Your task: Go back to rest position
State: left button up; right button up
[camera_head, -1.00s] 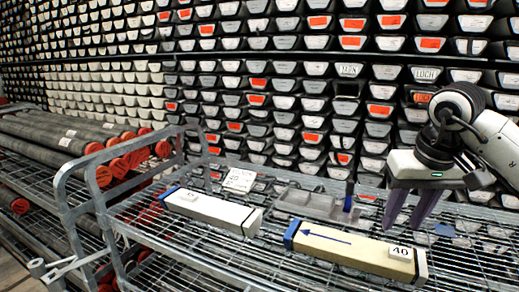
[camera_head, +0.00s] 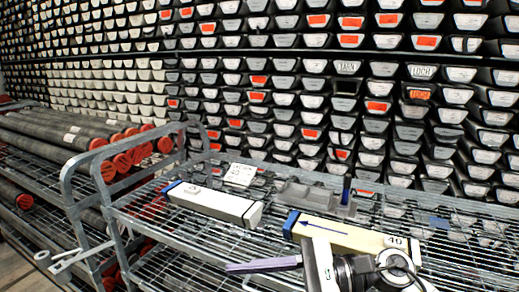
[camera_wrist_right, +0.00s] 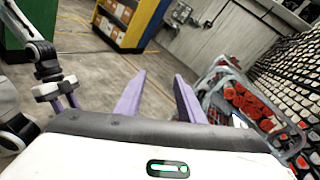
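My right gripper (camera_head: 232,267) is low in the head view, in front of the cart, its purple finger pointing left. In the right wrist view its two purple fingers (camera_wrist_right: 157,78) stand apart with nothing between them. My left gripper (camera_wrist_right: 67,106) shows small at the left of the right wrist view, hanging down with its two purple fingers apart and empty. A white core box (camera_head: 210,203) and a cream core box (camera_head: 345,237) with a blue arrow lie on the wire cart (camera_head: 200,257). My right arm covers part of the cream box's near side.
Shelves of core trays (camera_head: 300,70) fill the back. Core tubes with red-orange caps (camera_head: 122,160) lie on a rack at left. A grey tray (camera_head: 308,195) lies behind the boxes. The right wrist view shows open floor (camera_wrist_right: 90,60) and a yellow-blue shelf (camera_wrist_right: 130,20).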

jog(key=w+d+f+n+t+h, duration=0.15)
jog(key=d+f+n+t, duration=0.35)
jog(key=n, duration=0.6)
jog(key=w+d+f+n+t+h, duration=0.1)
jog(key=d+f+n+t+h, duration=0.15)
jog(key=n+t, duration=0.65)
jog(key=w+d+f+n+t+h, duration=0.1)
jog(key=d+f+n+t+h, duration=0.25)
jog(key=n, duration=1.05)
jog(key=s+d+f+m+g+h, duration=0.3)
jog(key=s+f+m, duration=0.6)
jog(key=f, duration=0.3)
jog(key=s+d+f+m+g+h, duration=0.3)
jog(key=s+f+m, duration=0.5)
jog(key=f, duration=0.4)
jog(key=shift+s+d+m+g+h, duration=0.35)
jog(key=shift+s+d+m+g, duration=0.1)
jog(key=shift+g, duration=0.7)
